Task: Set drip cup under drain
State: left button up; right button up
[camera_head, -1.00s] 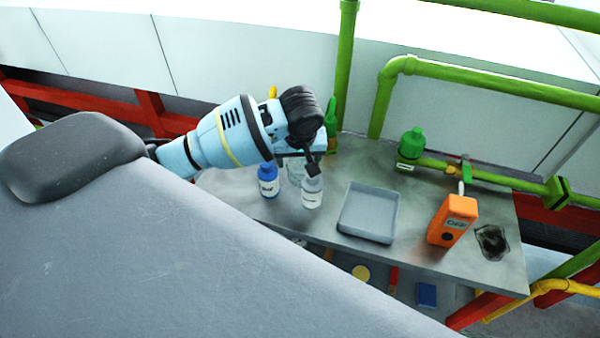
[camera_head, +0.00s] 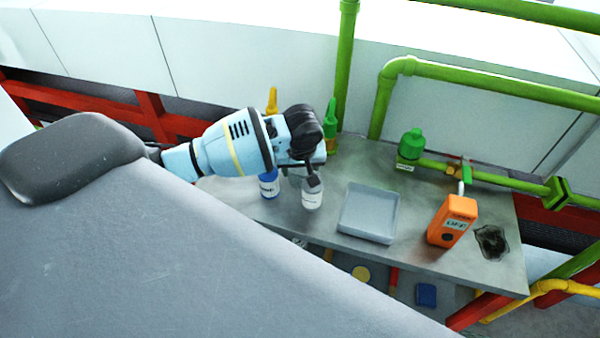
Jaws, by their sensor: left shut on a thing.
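The drain seems to be the short pale spout (camera_head: 461,187) below the red-handled valve (camera_head: 461,168) on the green pipe. A dark wet stain (camera_head: 492,242) lies on the bench to the right of an orange box (camera_head: 453,220) marked OFF. My right gripper is not in view.
A blue bottle (camera_head: 268,187) stands just left of the white-labelled bottle. A grey tray (camera_head: 368,213) lies between the bottles and the orange box. Bare bench (camera_head: 350,155) shows behind the tray.

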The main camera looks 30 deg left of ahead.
pick_arm(q)
notch_tip(320, 180, up, 10)
jog(key=shift+r, duration=0.1)
dwell(0.4)
